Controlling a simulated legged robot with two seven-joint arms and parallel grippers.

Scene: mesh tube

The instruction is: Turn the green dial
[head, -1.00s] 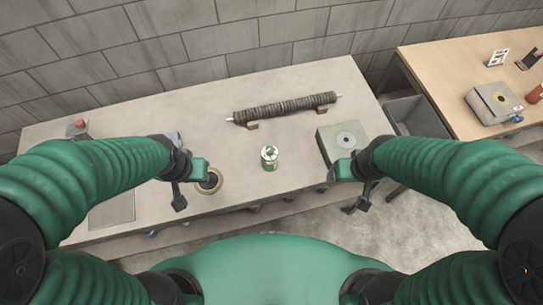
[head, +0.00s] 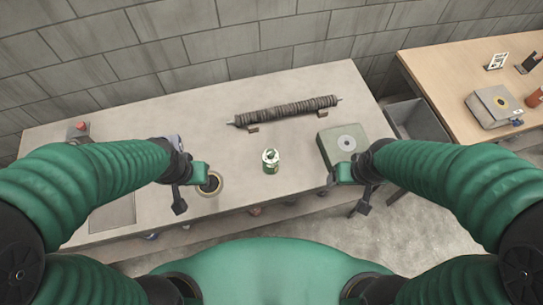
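A pale green box (head: 329,143) with a round grey disc (head: 347,143) on its top stands at the right of the grey bench. A small green and white cylinder (head: 271,162) stands upright near the bench's middle. I cannot tell for sure which is the green dial. My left gripper (head: 189,191) is over the bench's front left, beside a dark round ring (head: 211,184). My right gripper (head: 352,190) is at the bench's front edge, just in front of the green box in the picture. Nothing shows held in either gripper; their finger gaps are unclear.
A dark ribbed tube (head: 288,111) lies on supports at the bench's back. A red-topped box (head: 80,130) is at the back left. A grey bin (head: 417,121) stands between the bench and a wooden table (head: 439,64). The bench's middle is largely clear.

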